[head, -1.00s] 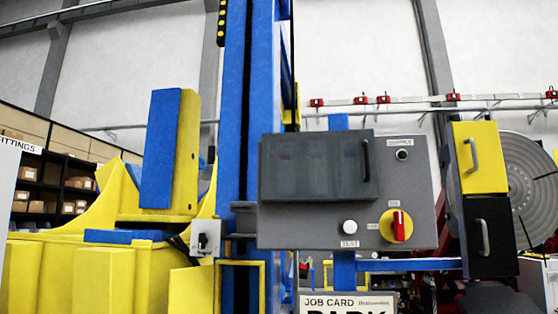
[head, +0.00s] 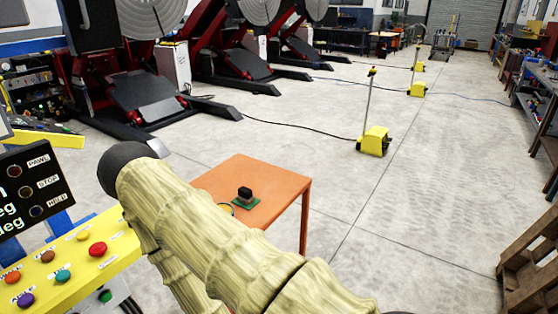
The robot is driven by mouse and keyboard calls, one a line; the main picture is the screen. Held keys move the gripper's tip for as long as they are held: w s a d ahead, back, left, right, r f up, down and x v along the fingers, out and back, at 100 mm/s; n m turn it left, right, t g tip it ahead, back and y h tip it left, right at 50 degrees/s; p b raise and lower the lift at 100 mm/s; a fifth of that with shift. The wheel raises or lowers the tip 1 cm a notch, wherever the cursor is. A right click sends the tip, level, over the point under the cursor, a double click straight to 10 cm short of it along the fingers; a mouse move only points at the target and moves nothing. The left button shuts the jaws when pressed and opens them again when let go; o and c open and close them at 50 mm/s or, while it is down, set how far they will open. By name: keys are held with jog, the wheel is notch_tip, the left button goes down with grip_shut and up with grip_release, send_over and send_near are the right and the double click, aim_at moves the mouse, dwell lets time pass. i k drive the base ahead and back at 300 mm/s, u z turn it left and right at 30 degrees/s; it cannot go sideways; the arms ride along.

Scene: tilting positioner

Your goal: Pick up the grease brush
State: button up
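I cannot make out a grease brush for certain in the head view. A small orange table (head: 265,176) stands in front of me. On it sits a small dark block (head: 245,193) on a green base (head: 246,204); I cannot tell what it is. Part of a round thing with a yellowish rim (head: 227,209) shows at the table's near edge, mostly hidden behind my arm. My arm, in a pale ribbed cover with a dark rounded joint, crosses the lower middle of the view. My gripper is not in view.
A yellow control panel (head: 75,262) with coloured buttons stands close at the left. Red and black positioners (head: 140,90) line the back left. A black cable (head: 300,129) runs over the floor to a yellow pedal unit (head: 374,141). Wooden pallets (head: 530,255) stand at right. The floor between is open.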

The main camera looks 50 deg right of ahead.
aim_at(245, 195)
jog(key=z, duration=0.95)
jog(key=k, duration=0.25)
jog(key=z, duration=0.6)
jog(key=i, duration=0.35)
jog(key=u, duration=0.15)
